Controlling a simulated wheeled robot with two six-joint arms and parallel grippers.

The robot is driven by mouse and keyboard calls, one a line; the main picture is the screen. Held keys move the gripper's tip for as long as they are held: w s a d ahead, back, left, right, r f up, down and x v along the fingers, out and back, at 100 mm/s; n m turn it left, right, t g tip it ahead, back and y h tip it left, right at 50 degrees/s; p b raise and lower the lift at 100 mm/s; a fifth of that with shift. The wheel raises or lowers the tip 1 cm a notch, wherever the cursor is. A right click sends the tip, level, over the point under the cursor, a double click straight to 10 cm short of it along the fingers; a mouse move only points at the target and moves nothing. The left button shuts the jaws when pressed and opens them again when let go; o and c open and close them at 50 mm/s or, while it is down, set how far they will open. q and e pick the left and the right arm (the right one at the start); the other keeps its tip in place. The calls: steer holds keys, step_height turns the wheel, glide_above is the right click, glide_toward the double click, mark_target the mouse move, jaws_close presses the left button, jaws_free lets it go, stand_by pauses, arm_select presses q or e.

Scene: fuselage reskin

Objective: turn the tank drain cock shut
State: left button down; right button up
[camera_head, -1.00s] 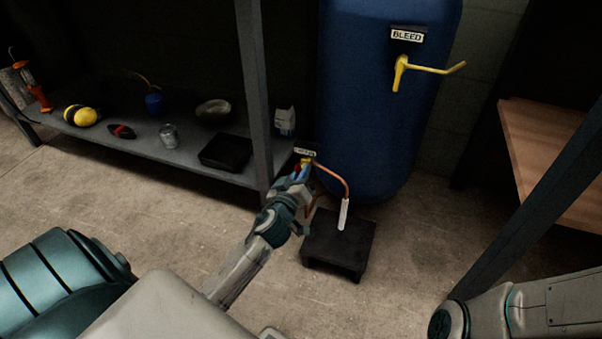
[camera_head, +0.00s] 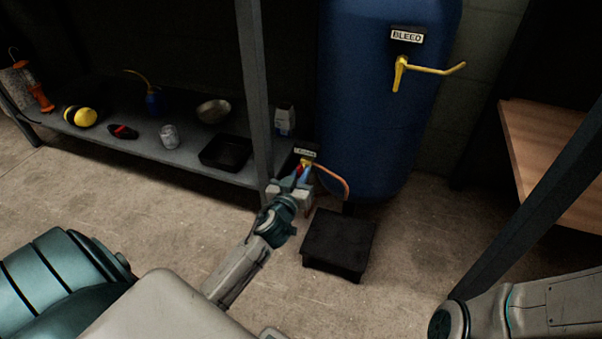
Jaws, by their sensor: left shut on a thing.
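The blue tank (camera_head: 375,110) stands at the centre right. A small dark label plate (camera_head: 305,153), too small to read surely, sits low on its left side. Below it is the drain cock (camera_head: 307,164), a small yellow body with a red and blue part in front. A copper pipe (camera_head: 332,175) curves from it to the right and down over a black stand. My left gripper (camera_head: 299,182) is shut on the drain cock's handle, and its fingers partly hide it. My right gripper is out of view; only part of my right arm shows at lower right.
A yellow lever under a BLEED label (camera_head: 407,36) is higher on the tank. The shelf (camera_head: 190,153) at left holds several items, and its grey post (camera_head: 255,100) stands close to my left arm. The black stand (camera_head: 338,240) is below the pipe.

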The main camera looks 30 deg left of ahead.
arm_select(q)
steer(key=shift+m, duration=0.7)
steer(key=c, duration=1.5)
jaws_free()
steer(key=shift+s, duration=0.1)
steer(key=v, duration=1)
steer(key=shift+s+d, duration=0.15)
steer(key=shift+s, duration=0.15)
